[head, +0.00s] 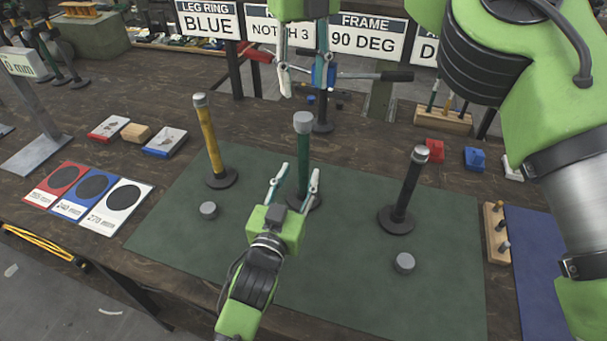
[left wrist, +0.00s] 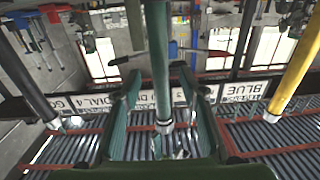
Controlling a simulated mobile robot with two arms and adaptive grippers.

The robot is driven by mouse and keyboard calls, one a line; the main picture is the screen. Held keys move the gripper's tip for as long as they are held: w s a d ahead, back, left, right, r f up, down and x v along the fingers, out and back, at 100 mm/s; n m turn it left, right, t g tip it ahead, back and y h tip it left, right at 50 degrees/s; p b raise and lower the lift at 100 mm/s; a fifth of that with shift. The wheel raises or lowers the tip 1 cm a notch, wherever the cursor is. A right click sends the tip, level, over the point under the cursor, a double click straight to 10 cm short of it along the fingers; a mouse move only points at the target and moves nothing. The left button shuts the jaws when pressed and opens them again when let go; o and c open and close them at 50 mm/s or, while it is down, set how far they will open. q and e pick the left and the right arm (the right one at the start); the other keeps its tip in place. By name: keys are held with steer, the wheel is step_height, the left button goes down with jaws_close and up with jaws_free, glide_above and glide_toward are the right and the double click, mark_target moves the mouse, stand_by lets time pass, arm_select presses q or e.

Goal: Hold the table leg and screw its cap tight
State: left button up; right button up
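A green table leg (head: 303,165) stands upright on a round dark base on the green mat, with a grey cap (head: 303,122) on its top. My left gripper (head: 299,172) is low on the leg, with one finger on each side. The left wrist view, which is upside down, shows the green leg (left wrist: 158,65) between the fingers (left wrist: 162,100), with gaps visible on both sides. The leg's cap (left wrist: 165,128) is toward the bottom of that view. My right gripper (head: 304,76) points down above and behind the cap in the picture, fingers apart and empty.
A yellow leg (head: 210,140) stands to the left and a black leg (head: 406,185) to the right, both capped. Loose grey discs lie on the green mat (head: 345,290). Signs reading BLUE (head: 208,22), NOTCH 3 and 90 DEG (head: 364,40) stand behind. Colour cards (head: 118,208) lie left.

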mark_target(302, 169)
arm_select(q)
steer(key=shift+x, duration=2.3)
jaws_close()
